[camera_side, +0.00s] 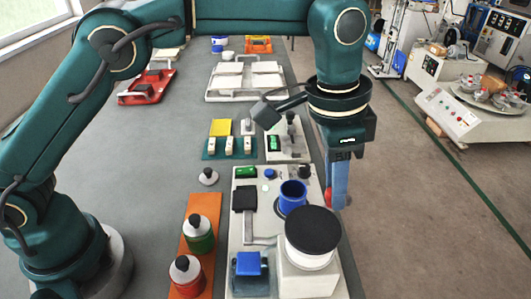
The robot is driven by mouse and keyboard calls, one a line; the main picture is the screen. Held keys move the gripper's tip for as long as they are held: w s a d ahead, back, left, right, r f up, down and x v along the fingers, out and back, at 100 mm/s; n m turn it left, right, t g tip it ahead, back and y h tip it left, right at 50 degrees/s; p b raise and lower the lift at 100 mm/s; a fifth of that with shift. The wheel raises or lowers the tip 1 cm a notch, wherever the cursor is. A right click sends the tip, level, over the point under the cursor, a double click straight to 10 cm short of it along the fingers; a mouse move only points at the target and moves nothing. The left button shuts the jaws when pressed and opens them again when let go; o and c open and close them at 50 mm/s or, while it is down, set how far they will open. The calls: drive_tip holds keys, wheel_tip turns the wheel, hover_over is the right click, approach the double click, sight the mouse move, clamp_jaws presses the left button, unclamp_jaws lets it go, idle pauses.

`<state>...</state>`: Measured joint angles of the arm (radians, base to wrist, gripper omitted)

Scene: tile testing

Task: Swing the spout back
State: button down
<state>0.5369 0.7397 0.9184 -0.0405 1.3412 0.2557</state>
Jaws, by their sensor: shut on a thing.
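My gripper (341,202) points down at the right edge of the white machine base (238,264), with its blue fingers shut on a small red part (328,196). The fingers hide most of this red part, so I cannot tell if it is the spout's handle. To its lower left is a white drum with a black round top (312,229), standing on a white block (308,282). A blue cup (292,194) stands left of the fingers. I cannot clearly make out the spout.
On the base are a grey bar (261,241), a black block (244,198) and a blue block (249,264). An orange tray (186,240) holds a green jar (199,235) and a red jar (186,276). The bench (150,205) is clear further left.

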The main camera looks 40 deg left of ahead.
drive_tip(key=shift+d, duration=0.15)
drive_tip(key=shift+s+d, duration=0.25)
drive_tip(key=shift+d, duration=0.25)
drive_tip(key=shift+s+d, duration=0.5)
drive_tip(key=shift+d, duration=0.05)
idle(0.5)
drive_tip(key=c, duration=0.6)
unclamp_jaws()
drive_tip(key=shift+c, duration=0.2)
